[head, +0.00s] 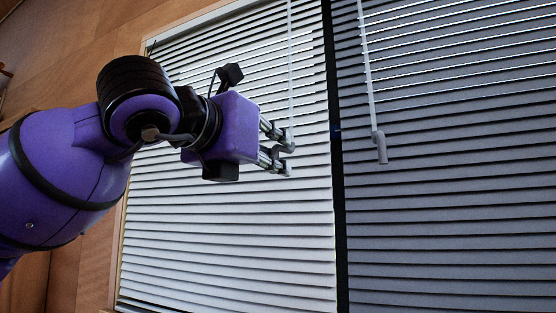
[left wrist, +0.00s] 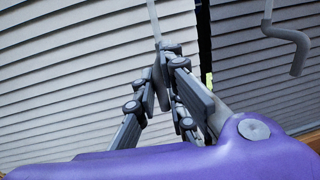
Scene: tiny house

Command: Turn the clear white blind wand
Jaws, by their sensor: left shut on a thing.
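The clear white blind wand (head: 290,65) hangs thin and nearly upright in front of the left, pale blind. My left gripper (head: 289,156) reaches in from the left and is shut on the wand's lower part. In the left wrist view the wand (left wrist: 154,20) comes down from the top to the closed fingertips (left wrist: 162,60). My right gripper is in neither view.
A grey wand with a bent handle (head: 370,95) hangs to the right, in front of the darker blind (head: 450,220). A dark vertical gap (head: 337,190) parts the two blinds. The pale blind (head: 230,240) stands close behind my gripper. Wood wall (head: 75,75) lies at left.

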